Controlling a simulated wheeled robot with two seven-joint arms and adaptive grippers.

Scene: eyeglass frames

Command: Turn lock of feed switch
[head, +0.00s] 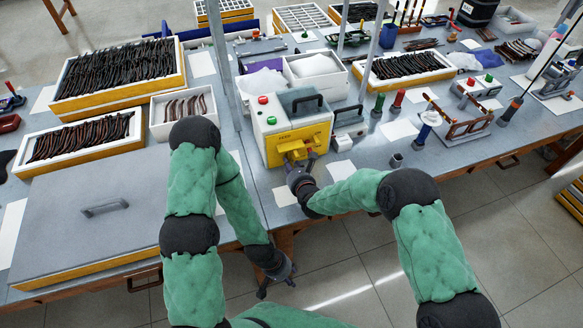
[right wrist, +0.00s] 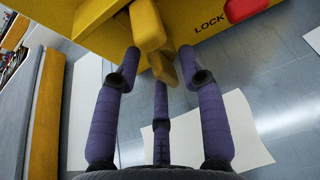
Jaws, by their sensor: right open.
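A machine (head: 297,138) with a yellow front stands at the table's middle edge. In the right wrist view its yellow panel (right wrist: 190,25) carries the word LOCK beside a red part (right wrist: 245,8). A yellow knob-like lever (right wrist: 148,27) sticks out from this panel. My right gripper (head: 299,170) is at the machine's front; in the right wrist view its purple fingers (right wrist: 158,72) are spread open, with the lever's end between their tips. Contact cannot be told. My left gripper (head: 277,281) hangs open and empty in front of the table edge, away from the machine.
A red button (head: 263,100) and a green button (head: 271,120) are on the machine's top. A grey-lidded case (head: 60,240) and trays of frames (head: 120,75) fill the left. White papers (head: 341,170) lie right of the machine. Bare table shows around them.

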